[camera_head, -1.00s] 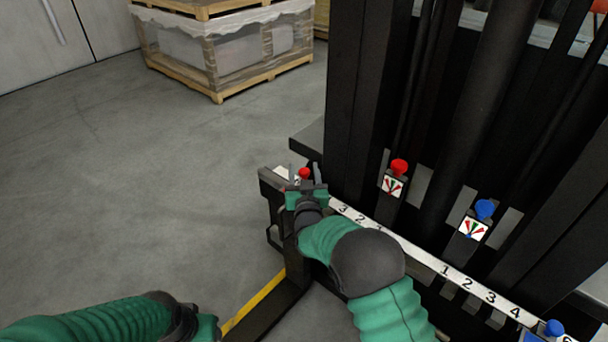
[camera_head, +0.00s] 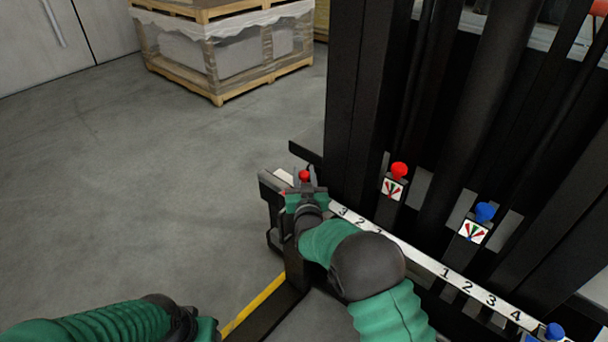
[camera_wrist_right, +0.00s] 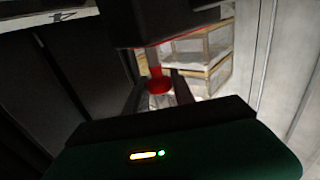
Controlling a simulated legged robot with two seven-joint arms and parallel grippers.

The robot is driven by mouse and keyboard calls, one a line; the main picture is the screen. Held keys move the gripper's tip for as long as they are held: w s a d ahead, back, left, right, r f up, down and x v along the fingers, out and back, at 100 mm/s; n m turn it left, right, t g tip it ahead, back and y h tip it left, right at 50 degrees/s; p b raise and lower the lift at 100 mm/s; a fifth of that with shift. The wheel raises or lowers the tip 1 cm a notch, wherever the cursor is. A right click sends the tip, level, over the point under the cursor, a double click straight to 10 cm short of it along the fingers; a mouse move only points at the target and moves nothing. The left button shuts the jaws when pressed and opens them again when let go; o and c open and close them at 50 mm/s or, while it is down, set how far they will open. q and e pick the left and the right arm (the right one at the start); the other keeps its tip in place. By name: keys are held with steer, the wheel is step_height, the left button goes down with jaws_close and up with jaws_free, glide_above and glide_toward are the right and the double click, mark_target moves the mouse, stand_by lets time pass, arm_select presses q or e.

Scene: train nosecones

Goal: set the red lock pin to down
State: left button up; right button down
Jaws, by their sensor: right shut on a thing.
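The red lock pin (camera_head: 305,175) is a small red knob at the left end of the black carriage bar with the number scale. My right gripper (camera_head: 305,186) is at this pin, with its fingers shut around it. In the right wrist view the red pin (camera_wrist_right: 158,82) stands between the two dark fingertips (camera_wrist_right: 158,90), with part of its shaft showing. The fingers hide part of the pin in the head view. My left arm shows at the bottom left, but its fingertips are not visible.
A red lever knob (camera_head: 399,170) and a blue lever knob (camera_head: 485,211) stand on the dark mast. A blue pin (camera_head: 554,331) sits at the scale's right end. The white number scale (camera_head: 427,262) runs along the bar. A wrapped pallet (camera_head: 225,50) stands behind on open floor.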

stand_by(0.8)
step_height(320, 180, down, 4)
steer(key=shift+r+b, duration=0.15)
steer(key=shift+b, duration=0.6)
steer(key=c, duration=1.1)
jaws_free()
steer(key=shift+r, duration=0.1)
steer(key=shift+s+r, duration=0.1)
